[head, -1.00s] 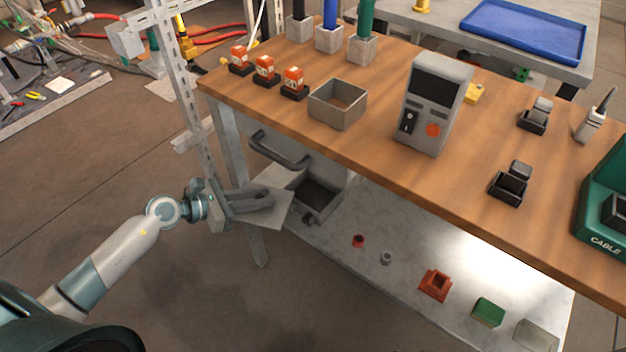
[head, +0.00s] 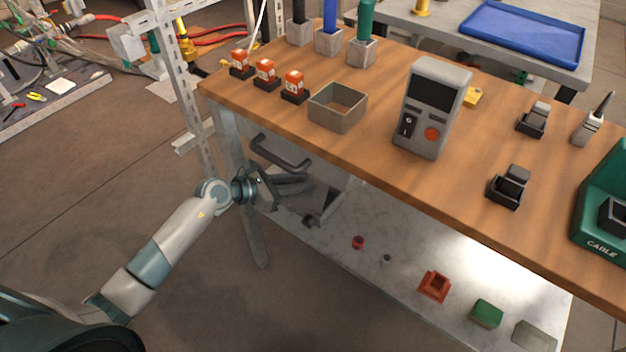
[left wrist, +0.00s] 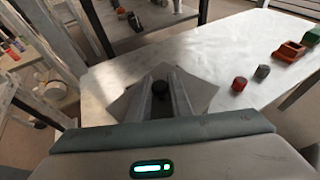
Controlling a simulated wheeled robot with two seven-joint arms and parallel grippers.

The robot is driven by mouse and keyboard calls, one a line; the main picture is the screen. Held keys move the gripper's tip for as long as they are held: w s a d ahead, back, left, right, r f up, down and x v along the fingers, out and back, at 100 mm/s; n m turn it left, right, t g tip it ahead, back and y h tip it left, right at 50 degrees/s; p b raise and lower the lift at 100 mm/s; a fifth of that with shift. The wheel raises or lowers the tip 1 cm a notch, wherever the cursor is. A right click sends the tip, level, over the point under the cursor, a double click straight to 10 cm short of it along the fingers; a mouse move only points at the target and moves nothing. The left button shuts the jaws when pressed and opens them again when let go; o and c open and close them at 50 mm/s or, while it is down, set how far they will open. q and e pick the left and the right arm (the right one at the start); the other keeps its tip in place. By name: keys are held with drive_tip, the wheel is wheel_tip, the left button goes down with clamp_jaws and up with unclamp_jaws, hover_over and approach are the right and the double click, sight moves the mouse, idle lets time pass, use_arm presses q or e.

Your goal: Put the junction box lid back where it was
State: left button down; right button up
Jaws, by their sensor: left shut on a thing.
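The junction box lid is a thin grey square plate (left wrist: 203,92) with a dark round knob, seen in the left wrist view. My left gripper (left wrist: 165,92) is shut on its knob, with the plate spread out beyond and beside the fingers. In the head view my left gripper (head: 300,186) is under the table's front left edge, and largely hides the lid. The grey open junction box (head: 335,199) is just beyond it under the tabletop, partly covered. Whether lid and box touch cannot be told. My right gripper is not in view.
A dark handle (head: 280,153) juts out just above my left gripper. The wooden tabletop (head: 375,150) overhangs the lower pale shelf (head: 410,240), which holds a red cap (head: 358,242), an orange-red block (head: 434,287) and a green block (head: 487,313). A metal upright (head: 185,90) stands left.

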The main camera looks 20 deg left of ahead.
sight(314, 179)
use_arm(q)
drive_tip(key=w+d, duration=0.2)
drive_tip(key=w, duration=0.1)
drive_tip(key=shift+d+r, duration=0.1)
drive_tip(key=shift+d, duration=0.25)
drive_tip(key=shift+f, duration=0.85)
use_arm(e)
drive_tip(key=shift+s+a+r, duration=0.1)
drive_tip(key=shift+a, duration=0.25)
use_arm(q)
drive_tip(key=shift+f+b, duration=0.15)
drive_tip(key=shift+b, duration=0.15)
drive_tip(key=c, duration=1.6)
unclamp_jaws()
drive_tip(key=shift+s, duration=0.1)
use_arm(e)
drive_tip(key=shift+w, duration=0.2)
